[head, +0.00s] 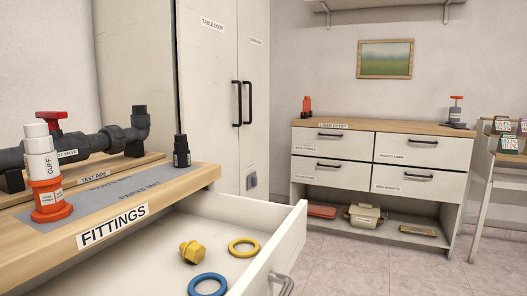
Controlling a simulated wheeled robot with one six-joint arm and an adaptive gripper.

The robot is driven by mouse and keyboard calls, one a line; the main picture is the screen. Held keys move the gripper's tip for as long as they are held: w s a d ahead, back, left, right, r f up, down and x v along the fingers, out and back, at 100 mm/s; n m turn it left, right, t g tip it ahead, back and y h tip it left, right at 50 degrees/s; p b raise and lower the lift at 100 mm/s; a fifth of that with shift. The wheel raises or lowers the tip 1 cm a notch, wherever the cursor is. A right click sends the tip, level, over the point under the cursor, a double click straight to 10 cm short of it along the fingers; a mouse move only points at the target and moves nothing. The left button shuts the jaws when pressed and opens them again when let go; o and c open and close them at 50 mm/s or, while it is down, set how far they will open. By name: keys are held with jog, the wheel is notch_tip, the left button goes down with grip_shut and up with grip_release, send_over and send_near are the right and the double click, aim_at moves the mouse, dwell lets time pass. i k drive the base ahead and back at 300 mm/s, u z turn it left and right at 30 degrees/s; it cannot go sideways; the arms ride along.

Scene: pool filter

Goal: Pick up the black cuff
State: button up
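A small black upright fitting (181,152), likely the black cuff, stands at the right end of the wooden worktop (135,212), by the grey parts mat (110,190). It has a pale label too small to read. A white piece labelled "CUFF" (42,165) stands upright in an orange holder (50,200) at the left. My gripper is not in view.
An open white drawer (280,245) labelled "FITTINGS" holds a yellow plug (193,251), a yellow ring (243,247) and a blue ring (207,285). A dark pipe with a red-handled valve (95,143) lies behind the mat. A tall cabinet (205,80) stands behind.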

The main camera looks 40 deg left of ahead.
aim_at(182, 154)
jog(key=z, duration=0.4)
jog(key=i, duration=1.45)
jog(key=u, duration=2.35)
